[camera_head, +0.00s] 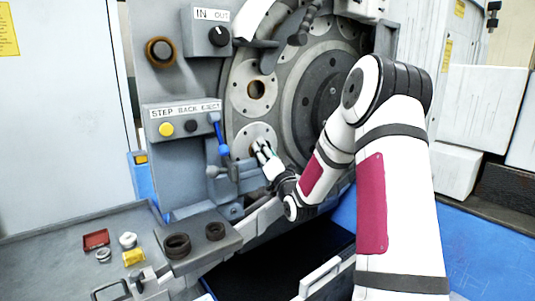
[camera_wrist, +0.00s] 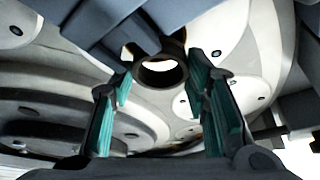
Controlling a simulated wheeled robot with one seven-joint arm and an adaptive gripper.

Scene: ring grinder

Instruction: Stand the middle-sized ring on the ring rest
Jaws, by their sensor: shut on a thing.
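My gripper (camera_head: 261,153) reaches to the lower round plate (camera_head: 247,134) of the grinder. In the wrist view its two teal-padded fingers (camera_wrist: 160,84) stand on either side of a dark ring (camera_wrist: 173,76) with a bright opening, and are shut on it. The ring is at or just in front of the plate; I cannot tell whether it is clear of it. In the head view the fingers hide it. Two other dark rings, a larger one (camera_head: 177,254) and a smaller one (camera_head: 215,237), sit on a grey ledge. I cannot tell which ring is middle-sized.
A brown ring (camera_head: 149,52) is on the upper panel. A blue-handled lever (camera_head: 220,136) and grey bracket are close left of my gripper. A button box (camera_head: 180,108) is further left.

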